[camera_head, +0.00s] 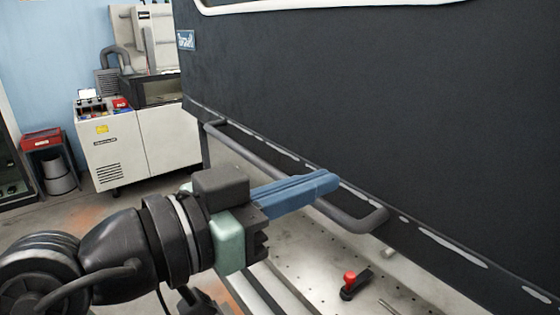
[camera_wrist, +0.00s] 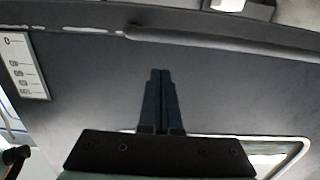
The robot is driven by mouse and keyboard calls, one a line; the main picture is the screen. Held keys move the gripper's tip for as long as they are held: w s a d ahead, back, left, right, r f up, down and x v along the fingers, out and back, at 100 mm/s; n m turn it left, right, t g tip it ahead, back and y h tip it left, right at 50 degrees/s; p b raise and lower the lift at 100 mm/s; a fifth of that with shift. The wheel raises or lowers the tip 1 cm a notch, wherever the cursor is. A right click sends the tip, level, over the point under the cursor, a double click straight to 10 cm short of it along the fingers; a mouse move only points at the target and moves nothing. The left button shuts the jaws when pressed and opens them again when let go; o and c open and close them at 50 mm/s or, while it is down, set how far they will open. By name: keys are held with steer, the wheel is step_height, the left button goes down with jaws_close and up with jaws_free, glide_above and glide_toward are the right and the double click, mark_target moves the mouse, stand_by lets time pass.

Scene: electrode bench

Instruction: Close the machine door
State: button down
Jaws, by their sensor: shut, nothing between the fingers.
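The machine door (camera_head: 380,110) is a large dark panel filling the upper right of the head view, with a worn lower edge. Below that edge the machine's metal bed shows, so the door stands open. A dark bar handle (camera_head: 262,158) runs along the lower edge; it also shows in the wrist view (camera_wrist: 215,50). My gripper (camera_head: 328,181) is shut and empty, its blue fingers pointing right across the handle. I cannot tell whether they touch it. In the wrist view the fingers (camera_wrist: 160,75) lie in front of the door's dark face (camera_wrist: 90,90).
The perforated metal bed (camera_head: 315,235) lies below the door, with a red-knobbed lever (camera_head: 349,281) on it. Open floor (camera_head: 90,210) lies between.

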steer(key=shift+w+d+f+p, duration=0.15)
steer(key=shift+f+p, duration=0.15)
steer(key=shift+f, duration=0.95)
steer(key=shift+f, duration=0.1)
step_height(320, 180, down, 52)
steer(key=b, duration=4.5)
steer(key=shift+f, duration=0.15)
